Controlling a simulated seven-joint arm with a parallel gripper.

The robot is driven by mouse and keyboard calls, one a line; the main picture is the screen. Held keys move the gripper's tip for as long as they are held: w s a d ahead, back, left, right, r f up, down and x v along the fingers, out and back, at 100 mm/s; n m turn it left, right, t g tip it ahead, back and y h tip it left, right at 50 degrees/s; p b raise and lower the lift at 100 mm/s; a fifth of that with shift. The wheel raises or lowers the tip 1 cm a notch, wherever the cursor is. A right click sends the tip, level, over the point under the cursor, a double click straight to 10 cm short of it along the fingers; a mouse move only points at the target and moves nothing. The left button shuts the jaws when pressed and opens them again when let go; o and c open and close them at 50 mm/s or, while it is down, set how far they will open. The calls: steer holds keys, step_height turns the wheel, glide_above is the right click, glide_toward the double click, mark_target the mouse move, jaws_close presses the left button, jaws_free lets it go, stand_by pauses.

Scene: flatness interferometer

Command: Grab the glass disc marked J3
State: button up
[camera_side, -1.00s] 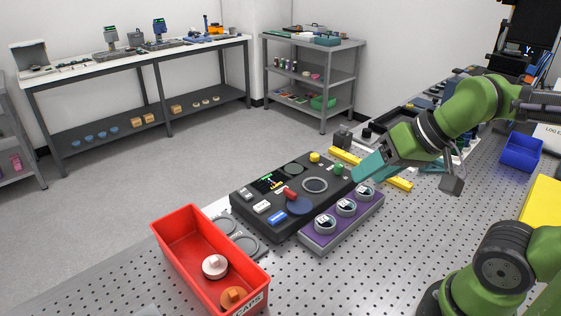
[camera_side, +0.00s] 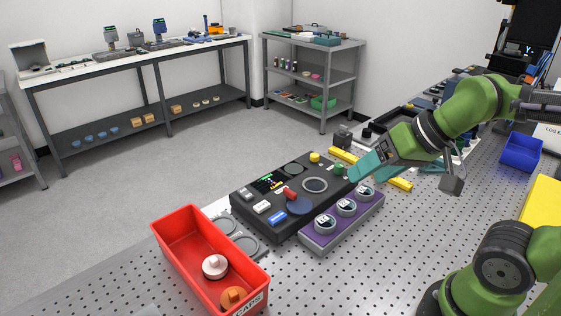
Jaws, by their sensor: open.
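Three round discs with pale labels sit in a row in a purple holder (camera_side: 342,229) on the perforated table. They are the near disc (camera_side: 324,224), the middle disc (camera_side: 345,207) and the far disc (camera_side: 365,191). The label marks are too small to read, so I cannot tell which is J3. My gripper (camera_side: 354,178), with teal fingers, is open and hangs tilted above and just behind the far disc, near the black instrument's right end. It appears empty and apart from the discs. One finger mostly hides the other.
The black instrument (camera_side: 262,222) with a ring, knobs and a small screen lies left of the holder. A red bin (camera_side: 180,258) holding two caps stands at front left. A yellow bar (camera_side: 399,184) lies behind the holder. A blue bin (camera_side: 521,152) is at right. The table right of the holder is clear.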

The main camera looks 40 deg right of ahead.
steer(key=shift+o, duration=1.3)
steer(key=n+g+h, duration=0.2)
steer(key=n+g, duration=0.3)
steer(key=g, duration=0.2)
glide_above(325, 220)
step_height(325, 220, down, 4)
step_height(325, 220, down, 17)
steer(key=shift+r, duration=0.2)
steer(key=c, duration=1.2)
steer(key=shift+o, duration=0.2)
steer(key=shift+r, duration=0.1)
